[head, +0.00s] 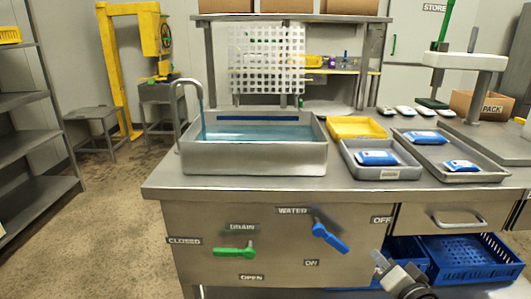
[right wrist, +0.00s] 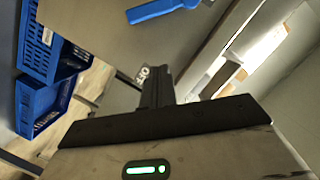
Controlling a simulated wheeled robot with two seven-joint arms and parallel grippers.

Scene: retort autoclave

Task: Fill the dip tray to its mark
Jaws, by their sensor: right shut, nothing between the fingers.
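The dip tray (head: 255,158) is a deep grey metal basin on the counter, partly filled with bluish water (head: 250,133). A dark blue strip (head: 243,118) on its inner back wall shows above the water. A spout (head: 178,95) arches over its left side with a bluish stream below it. The blue water handle (head: 330,238) slants down right, between the OFF and ON labels; it also shows in the right wrist view (right wrist: 155,10). The green drain handle (head: 235,253) lies level, pointing left towards CLOSED. My right gripper (head: 379,260) is shut and empty, right of and below the water handle, apart from it. My left gripper is out of view.
A yellow tray (head: 357,127) and grey trays with blue packs (head: 376,158) stand right of the basin. Blue crates (head: 465,258) sit under the counter at right, below a drawer handle (head: 458,222). The floor at left is open.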

